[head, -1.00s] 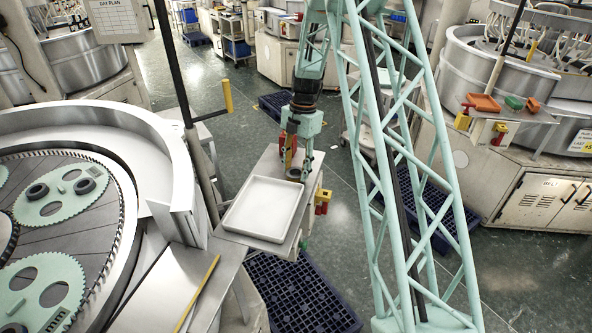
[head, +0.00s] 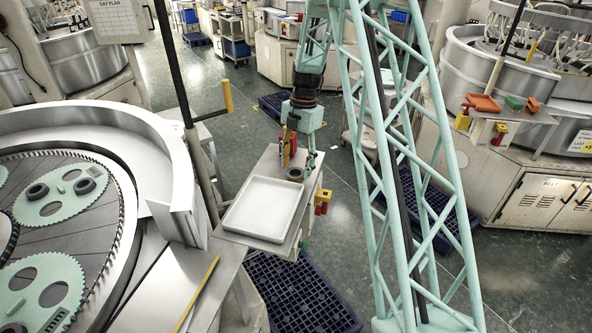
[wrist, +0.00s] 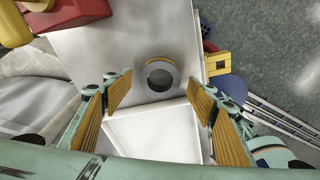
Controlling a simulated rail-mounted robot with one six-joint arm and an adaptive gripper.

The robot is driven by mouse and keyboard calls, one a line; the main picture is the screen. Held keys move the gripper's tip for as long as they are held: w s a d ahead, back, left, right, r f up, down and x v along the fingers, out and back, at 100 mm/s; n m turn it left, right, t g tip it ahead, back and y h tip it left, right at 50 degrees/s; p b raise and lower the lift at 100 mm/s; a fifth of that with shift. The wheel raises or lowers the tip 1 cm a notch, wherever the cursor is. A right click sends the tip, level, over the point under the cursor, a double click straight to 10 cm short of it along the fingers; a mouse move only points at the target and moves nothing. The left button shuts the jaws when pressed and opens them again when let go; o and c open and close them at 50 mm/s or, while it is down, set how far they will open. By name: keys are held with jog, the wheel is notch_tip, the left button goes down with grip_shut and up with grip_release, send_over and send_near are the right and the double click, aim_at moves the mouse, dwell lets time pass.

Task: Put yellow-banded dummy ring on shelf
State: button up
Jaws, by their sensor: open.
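The yellow-banded dummy ring, a dark grey ring (head: 294,174) with a thin yellow rim line visible up close, lies flat on a grey metal shelf (head: 268,166), just beyond a white tray. It also shows in the wrist view (wrist: 159,75), upper middle. My gripper (head: 300,163) is over the far end of the shelf, open and empty. In the wrist view its two yellow-padded fingers (wrist: 161,95) stand wide apart to the left and right, with the ring between their lines and clear of both. The height gap is hard to judge.
The white tray (head: 232,219) is empty and fills the shelf's near part. A red object (wrist: 76,12) stands at the shelf's far left. A yellow-and-red box (head: 323,201) is at the right edge. Dark rings (head: 38,191) sit on the lapping plate at left.

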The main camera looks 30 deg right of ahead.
aim_at(299, 170)
notch_tip(299, 170, up, 10)
jog(key=d+b, duration=0.1)
jog(key=shift+w+d+r, duration=0.15)
jog(key=shift+w+d, duration=0.05)
jog(key=shift+w, duration=0.1)
dwell(0.3)
dwell(0.5)
